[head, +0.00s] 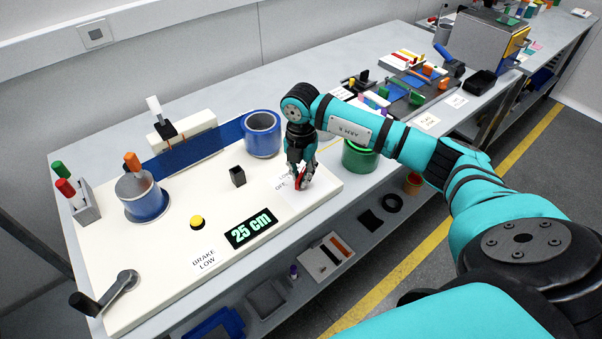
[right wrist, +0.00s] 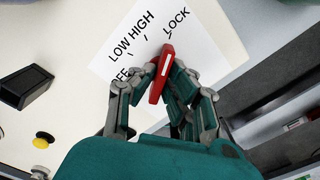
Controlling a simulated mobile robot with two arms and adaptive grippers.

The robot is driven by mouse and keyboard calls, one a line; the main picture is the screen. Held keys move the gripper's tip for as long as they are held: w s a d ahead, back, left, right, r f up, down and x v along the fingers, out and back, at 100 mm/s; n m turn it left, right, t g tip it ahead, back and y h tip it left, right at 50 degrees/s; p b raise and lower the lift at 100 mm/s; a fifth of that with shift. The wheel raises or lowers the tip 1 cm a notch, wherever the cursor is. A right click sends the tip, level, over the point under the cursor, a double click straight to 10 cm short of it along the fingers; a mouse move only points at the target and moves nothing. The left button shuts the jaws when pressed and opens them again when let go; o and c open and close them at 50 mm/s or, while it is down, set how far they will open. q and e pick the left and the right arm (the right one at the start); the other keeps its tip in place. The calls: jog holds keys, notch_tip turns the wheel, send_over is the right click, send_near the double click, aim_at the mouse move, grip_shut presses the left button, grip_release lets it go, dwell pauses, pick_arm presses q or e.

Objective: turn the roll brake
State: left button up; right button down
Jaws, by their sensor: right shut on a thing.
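The roll brake is a red lever with a white line, held in the right wrist view (right wrist: 162,72) over a white label reading LOW, HIGH, LOCK and a partly hidden word. In the head view the red lever (head: 301,180) shows at the right end of the white board (head: 130,285). My right gripper (head: 302,178) points down and is shut on the lever, with fingers on both sides of it (right wrist: 160,85). My left gripper is not in view.
A black block (head: 237,176), a yellow button (head: 197,222) and a crank (head: 105,290) are nearby. A green container (head: 360,157) stands behind my right arm.

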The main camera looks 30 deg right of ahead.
aim_at(301, 174)
jog(key=shift+w+r, duration=0.1)
jog(key=c, duration=1.4)
grip_release()
notch_tip(301, 174, up, 12)
jog(key=shift+f, duration=0.1)
